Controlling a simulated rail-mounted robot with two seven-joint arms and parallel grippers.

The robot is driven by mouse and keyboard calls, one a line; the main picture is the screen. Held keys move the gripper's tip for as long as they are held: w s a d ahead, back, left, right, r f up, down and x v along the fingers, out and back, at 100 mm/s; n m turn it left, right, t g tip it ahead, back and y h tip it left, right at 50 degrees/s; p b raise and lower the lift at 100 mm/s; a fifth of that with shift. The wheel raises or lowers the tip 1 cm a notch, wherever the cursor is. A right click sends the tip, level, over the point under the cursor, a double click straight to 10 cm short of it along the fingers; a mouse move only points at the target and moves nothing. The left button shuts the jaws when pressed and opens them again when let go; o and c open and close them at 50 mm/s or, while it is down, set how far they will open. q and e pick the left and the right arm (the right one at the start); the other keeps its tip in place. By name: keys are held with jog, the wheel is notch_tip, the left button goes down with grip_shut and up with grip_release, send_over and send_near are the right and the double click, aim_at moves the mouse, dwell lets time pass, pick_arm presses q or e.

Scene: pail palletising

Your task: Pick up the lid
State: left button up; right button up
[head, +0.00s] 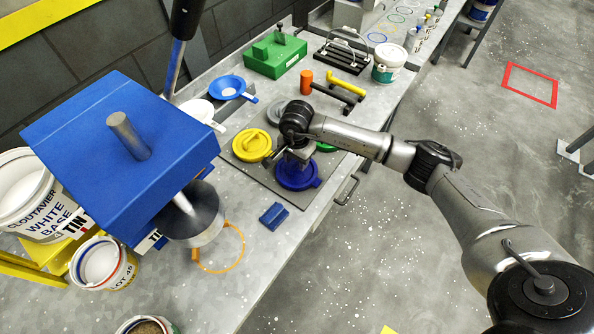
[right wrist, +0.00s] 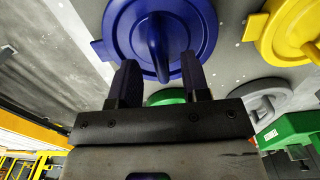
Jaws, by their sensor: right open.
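A round blue lid (head: 297,177) with a raised handle lies on a dark grey mat (head: 262,180) on the bench. A yellow lid (head: 247,148) lies to its left, a grey lid (head: 273,113) behind, and a green lid (head: 326,148) is partly hidden by my right arm. My right gripper (head: 297,157) is over the blue lid. In the right wrist view its open fingers (right wrist: 157,62) stand either side of the blue lid's handle (right wrist: 155,42), and I cannot tell if they touch it. The lid's disc (right wrist: 189,22) fills the upper middle there. My left gripper is not in view.
A large blue block (head: 80,150) over a grey cylinder (head: 195,220) stands at left, near white pails (head: 30,215).

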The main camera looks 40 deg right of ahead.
notch_tip(320, 180, down, 2)
jog(key=shift+f, duration=0.2)
grip_shut()
